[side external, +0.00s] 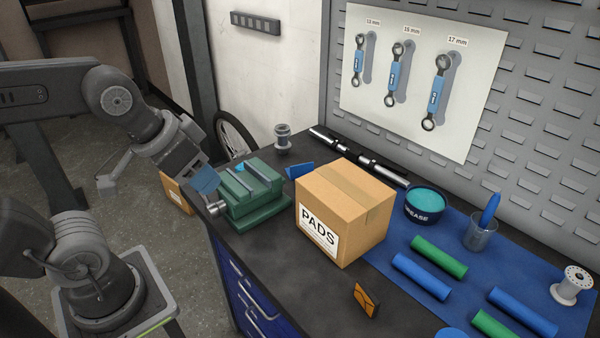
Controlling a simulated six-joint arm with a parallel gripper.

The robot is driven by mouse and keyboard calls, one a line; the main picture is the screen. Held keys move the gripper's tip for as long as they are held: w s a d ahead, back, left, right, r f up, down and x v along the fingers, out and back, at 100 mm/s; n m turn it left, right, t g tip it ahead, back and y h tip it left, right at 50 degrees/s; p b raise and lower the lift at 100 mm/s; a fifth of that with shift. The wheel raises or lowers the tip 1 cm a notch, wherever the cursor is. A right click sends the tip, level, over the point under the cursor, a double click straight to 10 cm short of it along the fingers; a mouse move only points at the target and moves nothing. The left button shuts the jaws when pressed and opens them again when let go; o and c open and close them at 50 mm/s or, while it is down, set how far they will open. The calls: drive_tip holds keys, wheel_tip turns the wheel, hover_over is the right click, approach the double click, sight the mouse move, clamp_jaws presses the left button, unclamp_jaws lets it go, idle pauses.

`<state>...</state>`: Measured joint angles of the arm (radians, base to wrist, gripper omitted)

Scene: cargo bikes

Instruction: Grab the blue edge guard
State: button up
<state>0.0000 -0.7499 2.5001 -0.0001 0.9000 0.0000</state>
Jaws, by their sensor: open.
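A blue angled piece, which looks like the blue edge guard (300,169), stands on the dark bench behind the cardboard box, between it and the green vise. The box hides part of it. My gripper (205,182) is at the left, over the bench's left edge and beside the green vise (262,204). It is open and apart from the blue guard, with the vise between them. A blue patch shows at its end; I cannot tell what it belongs to. An orange edge guard (367,299) stands at the bench's front, in front of the box.
The cardboard box (365,205) labelled PADS blocks the middle of the bench. A grease tin (424,205), green and blue rolls, a cup (480,235) and a spool (571,285) are on the right. Black-and-silver rods (360,157) lie behind. The front left bench top is clear.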

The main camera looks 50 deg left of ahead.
drive_tip(key=shift+o, duration=0.4)
drive_tip(key=o, duration=1)
drive_tip(key=w+a+r+n+g, duration=0.2)
drive_tip(key=w+r+n, duration=0.2)
drive_tip(key=w, duration=0.6)
drive_tip(key=n+g, duration=0.4)
drive_tip(key=n, duration=0.6)
hover_over(302, 168)
wheel_tip(302, 168, down, 13)
wheel_tip(302, 168, down, 14)
drive_tip(key=shift+w+r, duration=0.1)
drive_tip(key=shift+r, duration=0.1)
